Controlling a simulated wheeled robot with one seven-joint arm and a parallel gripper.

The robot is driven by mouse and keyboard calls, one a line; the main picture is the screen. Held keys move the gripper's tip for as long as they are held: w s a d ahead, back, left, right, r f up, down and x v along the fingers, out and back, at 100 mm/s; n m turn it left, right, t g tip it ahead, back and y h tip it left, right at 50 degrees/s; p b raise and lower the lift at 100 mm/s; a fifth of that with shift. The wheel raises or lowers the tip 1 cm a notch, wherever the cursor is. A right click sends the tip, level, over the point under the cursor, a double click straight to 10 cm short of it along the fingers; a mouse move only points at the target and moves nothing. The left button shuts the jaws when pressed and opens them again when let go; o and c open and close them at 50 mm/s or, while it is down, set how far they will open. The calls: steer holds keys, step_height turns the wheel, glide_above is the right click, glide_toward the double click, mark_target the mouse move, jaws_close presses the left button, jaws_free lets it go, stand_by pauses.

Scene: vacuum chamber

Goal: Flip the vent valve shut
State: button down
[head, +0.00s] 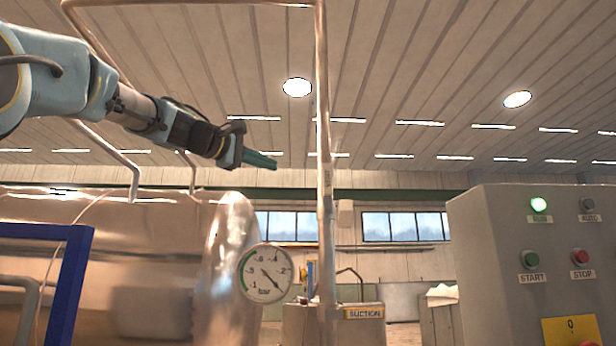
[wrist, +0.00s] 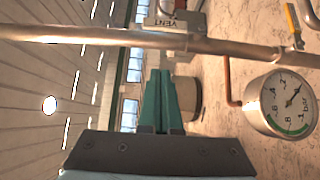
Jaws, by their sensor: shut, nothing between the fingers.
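My gripper (head: 262,160) is in the upper middle of the head view, left of the vertical pipe (head: 325,150). Its green fingers are together and empty; they also show in the wrist view (wrist: 158,78), pointing toward the pipe (wrist: 120,36). A yellow lever (wrist: 292,18) is at the upper right there, apart from the fingers. I cannot tell whether this lever belongs to the VENT tag. No VENT tag is readable in the head view.
A round pressure gauge (head: 265,272) is below my gripper, left of the pipe. A shiny copper-coloured tank (head: 120,250) fills the left, with a blue frame (head: 72,285) before it. A grey control box (head: 530,230) stands at right. Air around my gripper is clear.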

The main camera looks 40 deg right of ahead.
mark_target(328, 187)
steer(key=s+d+p, duration=0.1)
steer(key=d+p, duration=0.7)
steer(key=d, duration=0.5)
steer(key=shift+s, duration=0.25)
steer(key=shift+a+f, duration=0.1)
